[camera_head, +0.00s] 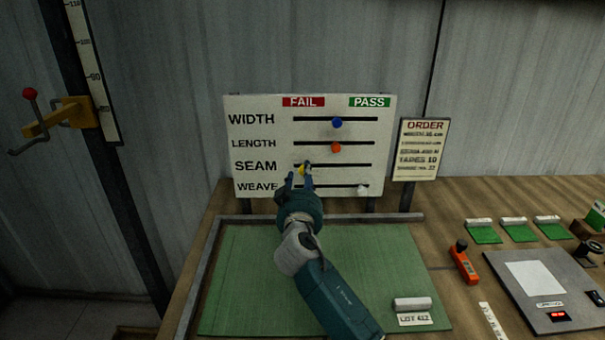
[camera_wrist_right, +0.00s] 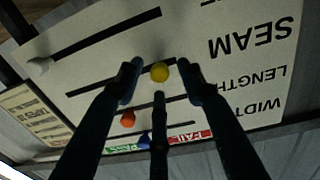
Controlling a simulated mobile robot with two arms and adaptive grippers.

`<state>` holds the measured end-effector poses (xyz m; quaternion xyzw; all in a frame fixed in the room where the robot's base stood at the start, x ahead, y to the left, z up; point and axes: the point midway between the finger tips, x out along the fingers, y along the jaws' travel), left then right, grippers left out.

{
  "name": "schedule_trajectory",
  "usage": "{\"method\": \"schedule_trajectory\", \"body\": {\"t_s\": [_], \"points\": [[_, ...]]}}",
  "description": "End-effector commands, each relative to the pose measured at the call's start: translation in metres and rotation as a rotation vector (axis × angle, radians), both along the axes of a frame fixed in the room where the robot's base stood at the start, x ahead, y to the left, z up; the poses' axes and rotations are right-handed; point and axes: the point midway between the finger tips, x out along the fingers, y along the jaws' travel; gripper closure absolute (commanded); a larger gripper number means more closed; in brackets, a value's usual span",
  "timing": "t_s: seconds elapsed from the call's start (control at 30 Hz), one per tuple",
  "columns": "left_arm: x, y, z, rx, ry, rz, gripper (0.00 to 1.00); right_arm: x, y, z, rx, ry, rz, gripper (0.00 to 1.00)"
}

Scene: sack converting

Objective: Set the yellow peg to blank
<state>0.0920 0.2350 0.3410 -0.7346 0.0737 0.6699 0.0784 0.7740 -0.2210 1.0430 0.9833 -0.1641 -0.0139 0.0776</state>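The yellow peg (camera_head: 302,170) sits on the SEAM slot of the white board (camera_head: 265,105), near its left end, below the red FAIL label (camera_head: 303,101). The middle of the slot lies below the blank gap between FAIL and the green PASS label (camera_head: 369,101). My right gripper (camera_head: 300,177) is at the board with its fingers around the peg. In the right wrist view the yellow peg (camera_wrist_right: 160,72) shows between the open fingertips of my right gripper (camera_wrist_right: 160,78), with gaps on both sides. My left gripper is not in view.
A blue peg (camera_head: 337,122) and an orange peg (camera_head: 336,147) sit mid-slot above; a white peg (camera_head: 362,189) sits right on the WEAVE slot. An ORDER sign (camera_head: 421,150) stands right of the board. A green mat (camera_head: 245,270) lies in front.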

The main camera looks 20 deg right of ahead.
Motion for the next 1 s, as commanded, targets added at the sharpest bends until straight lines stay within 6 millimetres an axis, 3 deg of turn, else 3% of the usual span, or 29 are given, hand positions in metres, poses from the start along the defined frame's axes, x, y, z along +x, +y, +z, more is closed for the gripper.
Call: {"method": "schedule_trajectory", "body": {"t_s": [0.4, 0.43, 0.6, 0.63, 0.87, 1.0], "points": [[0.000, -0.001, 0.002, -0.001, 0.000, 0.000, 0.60, 0.010, -0.004, 0.000, 0.000, 0.000, 0.000, 0.61], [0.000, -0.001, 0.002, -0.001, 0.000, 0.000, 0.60, 0.010, -0.004, 0.000, 0.000, 0.000, 0.000, 0.63], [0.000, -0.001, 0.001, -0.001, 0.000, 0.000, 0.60, 0.010, -0.003, 0.000, 0.000, 0.000, 0.000, 0.97], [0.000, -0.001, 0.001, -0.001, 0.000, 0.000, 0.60, 0.010, -0.003, 0.000, 0.000, 0.000, 0.000, 1.00], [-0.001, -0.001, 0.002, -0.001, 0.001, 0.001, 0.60, 0.009, -0.006, 0.000, 0.000, 0.000, 0.000, 1.00], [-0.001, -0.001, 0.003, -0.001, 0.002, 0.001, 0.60, 0.002, -0.030, -0.001, 0.001, 0.002, -0.002, 1.00]]}}
